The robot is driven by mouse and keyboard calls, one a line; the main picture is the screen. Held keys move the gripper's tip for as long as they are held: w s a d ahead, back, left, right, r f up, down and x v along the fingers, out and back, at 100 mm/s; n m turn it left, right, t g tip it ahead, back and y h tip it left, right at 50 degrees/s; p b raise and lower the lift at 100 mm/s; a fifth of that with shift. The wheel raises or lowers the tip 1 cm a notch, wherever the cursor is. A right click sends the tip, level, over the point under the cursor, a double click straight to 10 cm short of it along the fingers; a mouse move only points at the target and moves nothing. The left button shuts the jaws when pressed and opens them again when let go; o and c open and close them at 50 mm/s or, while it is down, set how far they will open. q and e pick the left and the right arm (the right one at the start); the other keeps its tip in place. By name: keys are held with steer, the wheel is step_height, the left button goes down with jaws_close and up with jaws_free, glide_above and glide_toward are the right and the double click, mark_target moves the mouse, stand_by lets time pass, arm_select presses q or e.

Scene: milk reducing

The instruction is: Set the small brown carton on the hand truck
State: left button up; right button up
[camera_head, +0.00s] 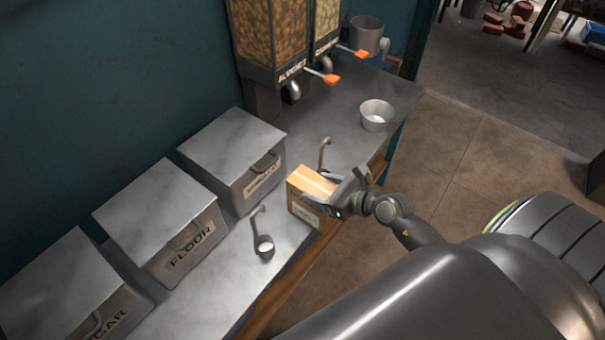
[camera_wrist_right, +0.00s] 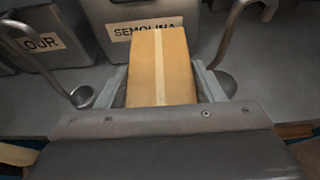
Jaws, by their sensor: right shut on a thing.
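The small brown carton (camera_head: 303,202) is at the front edge of the grey counter in the head view, with a pale tape strip and a white label. My right gripper (camera_head: 334,200) is shut on it. In the right wrist view the carton (camera_wrist_right: 161,65) sits between the two fingers of the right gripper (camera_wrist_right: 160,90). I cannot tell whether its base touches the counter. My left gripper is not in view. No hand truck shows in these frames.
Metal bins labelled flour (camera_head: 165,220), sugar and semolina (camera_head: 235,155) line the counter (camera_head: 205,290). A scoop (camera_head: 264,245) lies left of the carton, another handle (camera_head: 324,152) behind it. A metal bowl (camera_head: 376,115) and dispensers (camera_head: 270,40) stand farther back. Open floor (camera_head: 480,150) is right.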

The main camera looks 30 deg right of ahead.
mark_target(299, 175)
steer(key=w, duration=0.2)
steer(key=w+a, duration=0.1)
steer(key=w, duration=0.1)
steer(key=w+a+p, duration=0.1)
steer(key=shift+w+a+r, duration=0.15)
steer(key=shift+w+a, duration=0.05)
steer(key=shift+w, duration=0.2)
steer(key=shift+s+f, duration=0.1)
steer(key=shift+f, duration=0.35)
steer(key=shift+s+d, duration=0.1)
steer(key=o, duration=1.7)
steer(key=shift+f, duration=0.15)
